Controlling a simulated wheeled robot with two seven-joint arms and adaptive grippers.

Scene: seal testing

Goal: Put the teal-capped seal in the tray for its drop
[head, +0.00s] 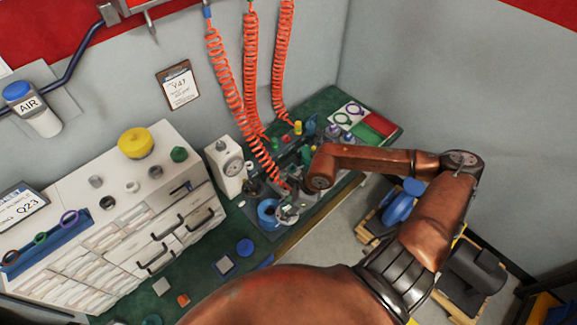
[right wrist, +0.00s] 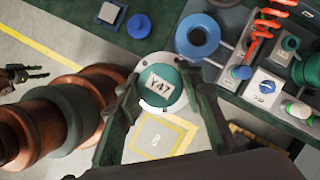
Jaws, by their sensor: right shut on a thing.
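My right gripper (right wrist: 160,95) is shut on a round seal (right wrist: 162,86) with a teal cap, a pale flange and a label reading Y47. In the head view, the seal (head: 287,214) is small beside a blue ring-shaped part at the bench's front, and the forearm partly hides the gripper. The wrist view shows it above the bench edge and floor. A dark pronged part at that view's left edge may be my left gripper (right wrist: 25,75); its state is unclear. I cannot tell which tray is meant.
The blue ring-shaped part (right wrist: 198,37) stands close by. Orange coiled hoses (head: 225,80) hang over the bench. A white, green and red panel (head: 377,124) lies at the back. Wall clipboard (head: 178,85) seems to read Y47. A white drawer cabinet (head: 140,190) stands left.

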